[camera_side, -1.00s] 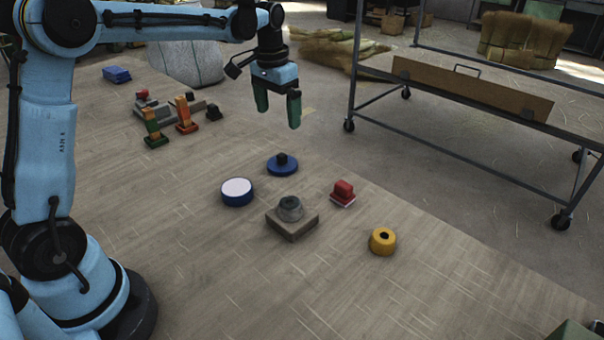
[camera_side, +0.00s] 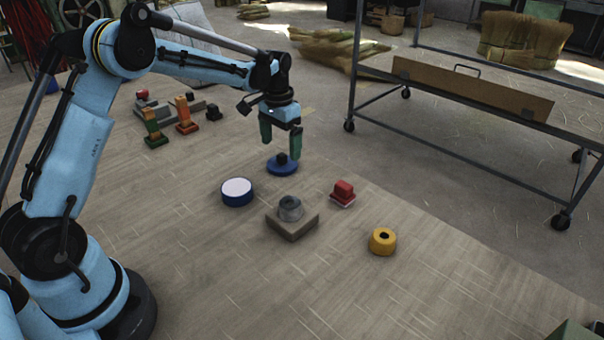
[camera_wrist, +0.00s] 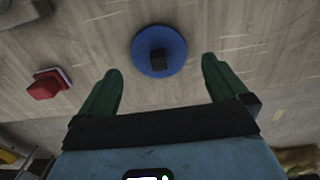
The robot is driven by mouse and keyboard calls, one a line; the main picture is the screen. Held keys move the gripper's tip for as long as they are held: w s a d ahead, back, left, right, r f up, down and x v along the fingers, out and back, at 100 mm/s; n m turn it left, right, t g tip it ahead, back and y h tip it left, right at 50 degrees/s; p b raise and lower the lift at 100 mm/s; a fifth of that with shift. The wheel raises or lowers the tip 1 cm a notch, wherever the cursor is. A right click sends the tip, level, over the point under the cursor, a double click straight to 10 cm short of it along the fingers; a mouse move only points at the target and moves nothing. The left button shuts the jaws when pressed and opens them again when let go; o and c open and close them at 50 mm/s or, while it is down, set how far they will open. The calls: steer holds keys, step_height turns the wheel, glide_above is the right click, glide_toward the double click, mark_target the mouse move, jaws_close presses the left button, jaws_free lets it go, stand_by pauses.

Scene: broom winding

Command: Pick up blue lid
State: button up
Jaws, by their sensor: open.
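The blue lid (camera_side: 283,168) is a flat blue disc with a black block-shaped knob on top. It lies on the wooden table behind the other near items. In the wrist view the lid (camera_wrist: 172,62) shows whole, a little beyond and between my fingertips. My gripper (camera_side: 282,150) is open, with two green fingers pointing down just above the lid. In the wrist view my gripper (camera_wrist: 161,66) shows its fingers spread wide apart with nothing between them. The side view does not clearly show the small gap between the fingertips and the lid.
A round blue container with a white top (camera_side: 237,192), a grey part on a square block (camera_side: 291,217), a red block (camera_side: 342,194) and a yellow ring (camera_side: 382,241) stand nearby. Orange-and-green pieces (camera_side: 154,130) stand further left. A metal-framed cart (camera_side: 470,90) is beyond the table.

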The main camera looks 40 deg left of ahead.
mark_target(282, 155)
step_height(282, 155, down, 4)
steer(key=shift+d+f, duration=0.1)
steer(key=shift+f, duration=0.1)
steer(key=c, duration=0.8)
steer(key=shift+r, duration=0.15)
